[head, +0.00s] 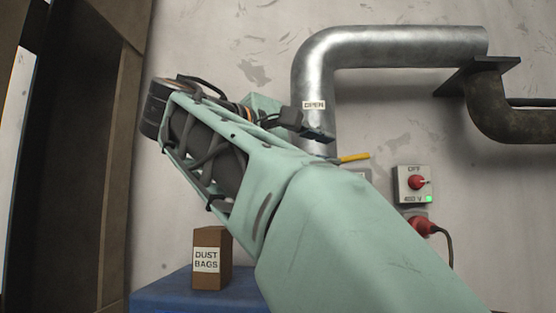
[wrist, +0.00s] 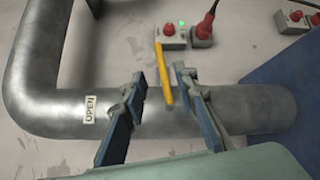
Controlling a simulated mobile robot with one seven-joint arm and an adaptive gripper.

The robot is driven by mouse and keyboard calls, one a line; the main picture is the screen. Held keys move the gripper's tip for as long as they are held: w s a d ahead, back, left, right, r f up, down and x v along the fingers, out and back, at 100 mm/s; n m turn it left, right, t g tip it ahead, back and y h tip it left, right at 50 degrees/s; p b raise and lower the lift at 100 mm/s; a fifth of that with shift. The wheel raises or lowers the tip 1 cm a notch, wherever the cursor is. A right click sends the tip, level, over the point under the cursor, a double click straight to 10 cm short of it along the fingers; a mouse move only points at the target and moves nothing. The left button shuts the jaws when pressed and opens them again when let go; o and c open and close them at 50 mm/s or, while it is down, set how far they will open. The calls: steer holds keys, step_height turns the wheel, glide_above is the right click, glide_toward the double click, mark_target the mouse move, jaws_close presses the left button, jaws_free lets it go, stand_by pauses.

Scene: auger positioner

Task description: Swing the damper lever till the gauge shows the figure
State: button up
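The damper lever (head: 354,157) is a yellow bar at the silver duct (head: 314,95); in the head view only a short end shows past my arm. In the wrist view the lever (wrist: 163,76) runs from the duct (wrist: 60,112) up toward the wall. My gripper (wrist: 160,82) is open, its two blue-grey fingers to either side of the lever with gaps between; I see no clear contact. In the head view one dark finger shows near the duct, below the OPEN label (head: 314,105). That label (wrist: 89,109) is left of the fingers in the wrist view. No gauge is readable.
A switch box (head: 414,184) with a red knob and green light is on the wall at right, with a red plug (head: 421,226) and cable below. A DUST BAGS carton (head: 210,260) stands on a blue surface (head: 165,292). A brown doorway is at left.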

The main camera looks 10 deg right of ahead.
mark_target(353, 157)
steer(key=x, duration=1)
steer(key=shift+d+p, duration=0.25)
steer(key=shift+p, duration=0.15)
jaws_close()
